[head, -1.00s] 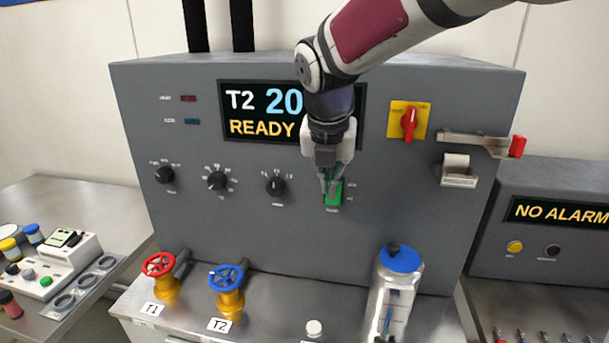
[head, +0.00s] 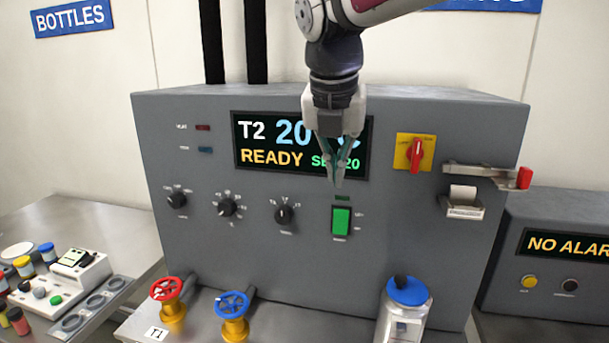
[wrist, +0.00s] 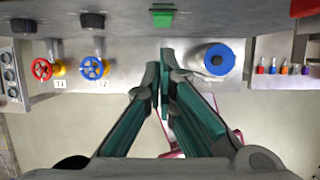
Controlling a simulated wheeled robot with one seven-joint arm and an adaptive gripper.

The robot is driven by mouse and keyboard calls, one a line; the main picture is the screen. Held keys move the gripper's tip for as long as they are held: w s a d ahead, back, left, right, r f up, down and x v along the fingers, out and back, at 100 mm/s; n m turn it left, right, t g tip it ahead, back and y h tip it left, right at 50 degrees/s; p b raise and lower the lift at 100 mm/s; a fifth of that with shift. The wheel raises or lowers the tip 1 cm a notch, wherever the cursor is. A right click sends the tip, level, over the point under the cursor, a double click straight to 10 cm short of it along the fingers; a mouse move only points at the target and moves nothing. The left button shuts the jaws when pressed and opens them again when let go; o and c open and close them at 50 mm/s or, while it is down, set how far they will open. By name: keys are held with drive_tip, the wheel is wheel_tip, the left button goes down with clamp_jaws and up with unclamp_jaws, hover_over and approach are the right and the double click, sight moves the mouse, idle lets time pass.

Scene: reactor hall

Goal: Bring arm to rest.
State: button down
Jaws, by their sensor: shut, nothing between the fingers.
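My gripper (head: 340,182) is shut and empty, pointing down in front of the grey reactor panel (head: 180,130). In the head view its tips are just above the green rocker switch (head: 341,221), which is uncovered and apart from them. The gripper partly hides the display (head: 255,157), which reads T2, 20 and READY. In the wrist view the closed teal fingers (wrist: 160,75) point toward the bench, with the green switch (wrist: 162,17) beyond them.
A bottle with a blue cap (head: 407,291) stands on the bench at the right. Red (head: 166,289) and blue (head: 233,304) valve wheels stand at the left.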

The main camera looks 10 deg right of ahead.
drive_tip(key=s+d+f+m, duration=0.2)
drive_tip(key=s+f+m, duration=0.1)
drive_tip(key=s+m, duration=0.4)
drive_tip(key=s+d+f+m+t+y, duration=0.1)
drive_tip(key=s+d+f+m, duration=0.2)
drive_tip(key=s+m, duration=0.5)
drive_tip(key=s+d+f+m, duration=0.3)
drive_tip(key=s+m, duration=0.4)
drive_tip(key=m, duration=1)
drive_tip(key=shift+s+d+f+t, duration=0.15)
drive_tip(key=shift+s+f+t, duration=0.1)
drive_tip(key=shift+t, duration=0.05)
drive_tip(key=c, duration=2.4)
unclamp_jaws()
